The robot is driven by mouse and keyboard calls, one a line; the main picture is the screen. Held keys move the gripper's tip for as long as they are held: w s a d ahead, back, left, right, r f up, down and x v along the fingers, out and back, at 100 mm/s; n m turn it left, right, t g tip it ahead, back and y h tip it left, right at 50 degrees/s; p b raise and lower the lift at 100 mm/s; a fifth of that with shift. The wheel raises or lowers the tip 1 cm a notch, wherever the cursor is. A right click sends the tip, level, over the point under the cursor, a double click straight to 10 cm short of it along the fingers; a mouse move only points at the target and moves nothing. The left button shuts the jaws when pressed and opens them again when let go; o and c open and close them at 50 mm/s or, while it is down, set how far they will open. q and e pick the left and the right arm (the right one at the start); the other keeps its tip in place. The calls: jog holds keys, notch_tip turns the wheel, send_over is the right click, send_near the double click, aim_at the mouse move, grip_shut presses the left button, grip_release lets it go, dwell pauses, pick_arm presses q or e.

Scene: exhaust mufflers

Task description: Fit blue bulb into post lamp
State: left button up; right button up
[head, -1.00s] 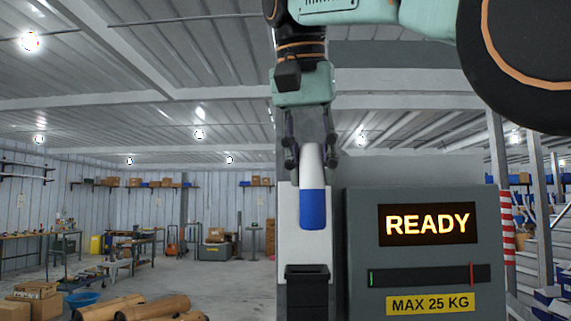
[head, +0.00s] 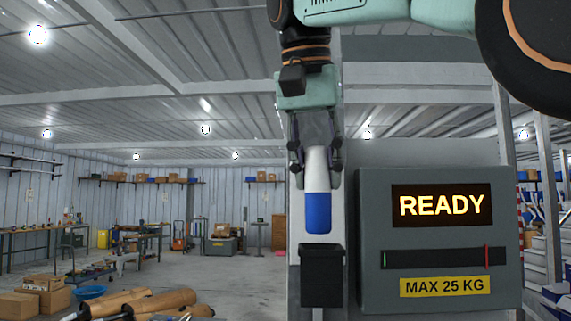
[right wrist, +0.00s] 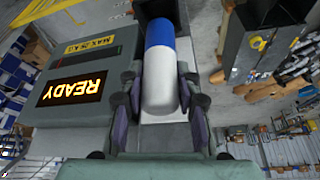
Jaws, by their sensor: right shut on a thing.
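A white cylinder with a blue lower end (head: 318,212) hangs upright from my right gripper (head: 316,168). The gripper is shut on its white upper part, a finger on each side. In the right wrist view the same white-and-blue cylinder (right wrist: 159,85) lies between the fingers (right wrist: 160,103), its blue end away from the palm. I cannot tell for sure that this is the blue bulb. No post lamp can be made out. My left gripper is not in view.
A black open-topped box (head: 322,278) is just below the cylinder, with a small gap in the picture. A grey machine (head: 439,170) with a lit READY display stands right of it. Brown cylinders (head: 150,300) and cardboard boxes (head: 40,295) lie lower left. Open floor is behind.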

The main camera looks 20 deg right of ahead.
aim_at(319, 193)
jog(key=shift+w+a+f, duration=0.15)
jog(key=shift+a+f, duration=0.1)
jog(key=shift+f, duration=0.15)
jog(key=shift+f+b, duration=0.15)
jog(key=shift+b, duration=0.25)
jog(key=shift+s+d+f+b, duration=0.4)
jog(key=shift+s+f+b, duration=0.15)
jog(key=shift+s+b, duration=0.15)
jog(key=shift+f, duration=0.25)
jog(key=shift+w+a+f+b, duration=0.15)
jog(key=shift+w+f+b, duration=0.3)
jog(key=shift+b, duration=0.1)
jog(key=shift+a+f, duration=0.15)
jog(key=shift+f, duration=0.1)
jog(key=shift+s+d, duration=0.25)
jog(key=shift+s, duration=0.05)
jog(key=o, duration=0.7)
jog(key=shift+w, duration=0.1)
jog(key=o, duration=0.5)
jog(key=shift+w+a, duration=0.2)
jog(key=shift+w, duration=0.05)
jog(key=shift+c, duration=0.2)
jog(key=shift+o, duration=0.4)
jog(key=shift+s+d, duration=0.15)
jog(key=shift+s, duration=0.15)
jog(key=shift+w, duration=0.25)
jog(key=shift+s, duration=0.25)
